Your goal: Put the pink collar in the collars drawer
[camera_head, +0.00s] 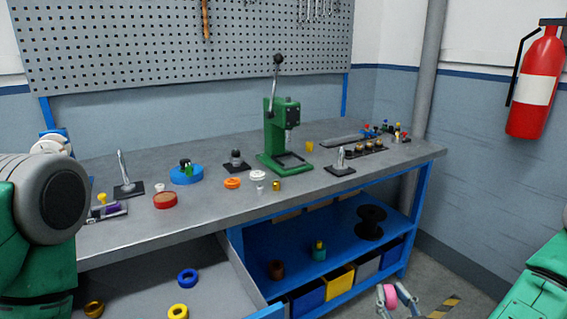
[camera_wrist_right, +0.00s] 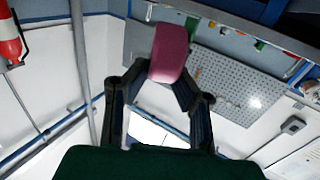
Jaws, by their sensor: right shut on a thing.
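My right gripper (camera_head: 386,300) is at the bottom of the head view, in front of the lower shelf. It is shut on the pink collar (camera_head: 391,295). The right wrist view shows the pink collar (camera_wrist_right: 170,52) between the tips of the two dark fingers, clear of any surface. An open grey drawer (camera_head: 222,292) under the bench is at lower left, with a blue ring (camera_head: 187,276), a yellow ring (camera_head: 178,311) and a brown ring (camera_head: 94,308) in it. My left arm shows at the left edge, but its gripper is outside the view.
The grey bench (camera_head: 225,210) carries a green press (camera_head: 275,135) and several small parts. The blue lower shelf (camera_head: 345,245) holds a black spool (camera_head: 370,222) and bins, including a yellow bin (camera_head: 340,281). A fire extinguisher (camera_head: 535,85) hangs at right.

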